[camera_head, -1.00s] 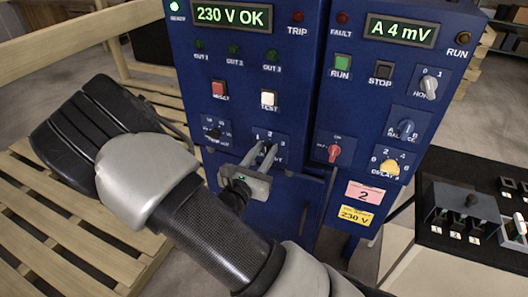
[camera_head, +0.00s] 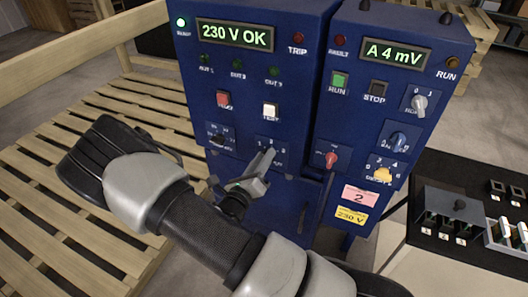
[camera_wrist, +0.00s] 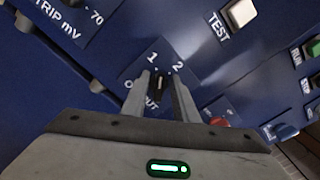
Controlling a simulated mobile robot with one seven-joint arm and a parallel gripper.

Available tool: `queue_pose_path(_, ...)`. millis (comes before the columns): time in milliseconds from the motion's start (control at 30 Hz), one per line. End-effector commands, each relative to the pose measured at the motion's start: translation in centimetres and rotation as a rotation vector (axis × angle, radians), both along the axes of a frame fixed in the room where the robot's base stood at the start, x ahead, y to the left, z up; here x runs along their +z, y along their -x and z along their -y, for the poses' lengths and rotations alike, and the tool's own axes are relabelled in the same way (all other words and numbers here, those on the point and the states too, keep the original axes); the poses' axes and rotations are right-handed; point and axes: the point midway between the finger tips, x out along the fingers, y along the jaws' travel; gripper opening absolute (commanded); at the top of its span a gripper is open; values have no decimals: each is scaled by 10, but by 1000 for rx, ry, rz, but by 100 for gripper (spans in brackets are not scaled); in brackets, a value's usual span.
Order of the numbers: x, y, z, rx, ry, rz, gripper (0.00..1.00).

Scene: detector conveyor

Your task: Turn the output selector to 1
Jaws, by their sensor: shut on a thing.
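The output selector (camera_wrist: 160,84) is a small dark knob with a pale pointer line on the blue panel. In the wrist view it sits between my two fingers, below the printed 1 and 2. The pointer line points up towards the space around 1 and 2; I cannot tell exactly which mark it meets. My gripper (camera_wrist: 162,80) is shut on the knob, one finger on each side. In the head view, my gripper (camera_head: 264,160) is at the selector's plate (camera_head: 282,146), and the fingers hide the knob.
A black knob (camera_head: 219,139) is left of the selector, a white TEST button (camera_head: 269,110) above it. A red knob (camera_head: 330,159) is on the cabinet to the right. The left display (camera_head: 235,36) reads 230 V OK. A wooden pallet (camera_head: 60,200) lies at left.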

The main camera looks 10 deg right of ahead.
Motion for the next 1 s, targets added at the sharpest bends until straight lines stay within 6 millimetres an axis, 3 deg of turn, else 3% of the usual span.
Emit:
queue_pose_path(500,-2,-1,-3,1,257,-185,4)
queue_pose_path(1000,-3,-2,-3,1,296,-215,4)
